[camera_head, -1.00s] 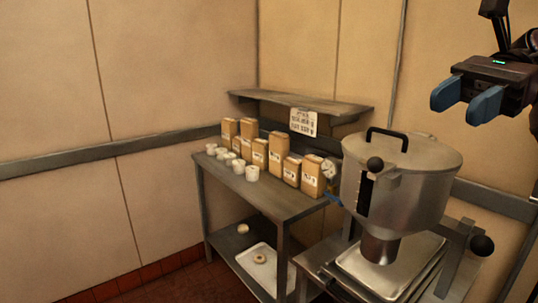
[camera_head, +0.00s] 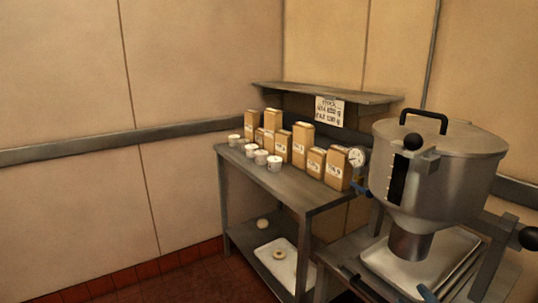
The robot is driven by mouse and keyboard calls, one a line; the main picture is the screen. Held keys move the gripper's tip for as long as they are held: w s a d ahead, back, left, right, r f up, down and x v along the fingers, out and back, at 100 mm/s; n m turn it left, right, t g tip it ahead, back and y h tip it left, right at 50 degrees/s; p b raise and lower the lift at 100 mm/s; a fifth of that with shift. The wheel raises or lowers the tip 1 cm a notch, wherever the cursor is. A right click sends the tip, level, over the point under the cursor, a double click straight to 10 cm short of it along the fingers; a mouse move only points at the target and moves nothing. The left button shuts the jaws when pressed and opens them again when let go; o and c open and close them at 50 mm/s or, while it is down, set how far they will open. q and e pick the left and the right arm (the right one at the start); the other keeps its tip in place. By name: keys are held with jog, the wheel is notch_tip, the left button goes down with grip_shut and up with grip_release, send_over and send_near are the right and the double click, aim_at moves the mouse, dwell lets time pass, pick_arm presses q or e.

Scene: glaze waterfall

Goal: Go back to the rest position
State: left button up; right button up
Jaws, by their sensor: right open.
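Only a small blue tip of my right gripper (camera_head: 427,292) seems to show, at the bottom edge below the hopper. The rest of that gripper is out of the frame, and I see nothing held at the tip. My left gripper is not in view.
A steel hopper (camera_head: 455,175) with a lid and black handle stands at right above a metal tray (camera_head: 447,247). A steel table (camera_head: 300,193) in the middle carries several brown packages and white cups. A wall shelf (camera_head: 290,91) hangs above. Bare wall fills the left.

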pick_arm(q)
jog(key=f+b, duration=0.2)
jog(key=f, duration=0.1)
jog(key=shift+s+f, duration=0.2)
pick_arm(e)
jog(key=s+f+m+g+h, duration=0.4)
jog(key=s+f+m, duration=0.3)
jog(key=f, duration=0.6)
jog(key=s+a+f+m+g+h, duration=0.1)
jog(key=s+f+m+g+h, duration=0.3)
jog(key=s+f+m, duration=0.3)
jog(key=s+f+g, duration=0.1)
jog(key=s+f, duration=0.3)
jog(key=f, duration=0.2)
jog(key=shift+s+a, duration=0.3)
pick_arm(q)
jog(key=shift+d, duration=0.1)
